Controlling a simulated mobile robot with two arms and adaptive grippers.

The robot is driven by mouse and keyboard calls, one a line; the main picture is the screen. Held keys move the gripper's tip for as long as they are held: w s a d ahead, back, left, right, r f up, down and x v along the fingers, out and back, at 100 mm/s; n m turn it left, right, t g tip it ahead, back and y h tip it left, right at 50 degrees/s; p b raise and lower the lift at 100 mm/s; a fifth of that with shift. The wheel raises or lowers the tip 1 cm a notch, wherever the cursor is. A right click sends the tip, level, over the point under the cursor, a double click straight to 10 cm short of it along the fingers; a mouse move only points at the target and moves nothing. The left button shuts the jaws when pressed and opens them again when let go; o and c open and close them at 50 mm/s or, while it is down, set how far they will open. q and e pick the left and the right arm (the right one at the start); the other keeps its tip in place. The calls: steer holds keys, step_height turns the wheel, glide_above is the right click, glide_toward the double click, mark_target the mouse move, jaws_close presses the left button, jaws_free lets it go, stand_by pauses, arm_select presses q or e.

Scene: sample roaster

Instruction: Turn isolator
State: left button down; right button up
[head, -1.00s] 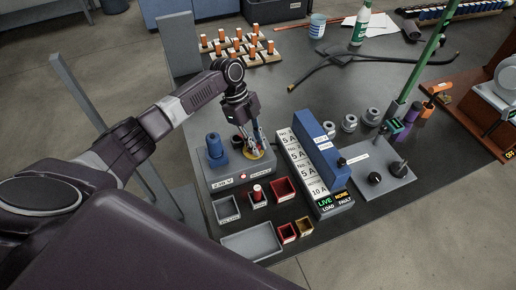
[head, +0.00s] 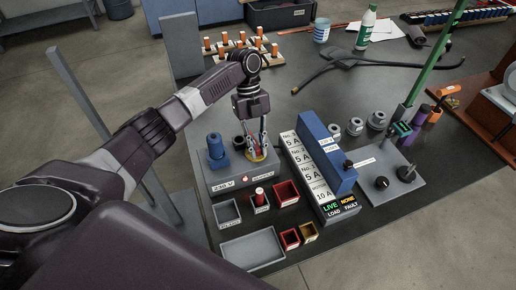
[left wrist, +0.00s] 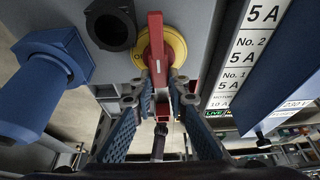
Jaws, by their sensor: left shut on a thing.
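The isolator is a red handle (left wrist: 156,48) on a round yellow plate (left wrist: 176,47), on the grey 230 V box. In the left wrist view the handle points straight up and down the picture. In the head view the yellow plate (head: 261,165) shows partly below my gripper. My left gripper (left wrist: 160,103) is shut on the lower end of the red handle, a finger on each side. In the head view it (head: 256,150) comes down on the box from above. My right gripper is not in view.
A blue plug (head: 216,151) and a dark socket stand on the box, left of the isolator. The fuse panel (head: 309,170) with its long blue cover (head: 328,150) is close on the right; its display (head: 340,203) reads LIVE and NONE. Small trays (head: 251,250) stand in front.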

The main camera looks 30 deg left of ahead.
arm_select(q)
steer(key=shift+w+r, duration=0.1)
steer(key=c, duration=1.9)
jaws_free()
steer(key=v, duration=1.2)
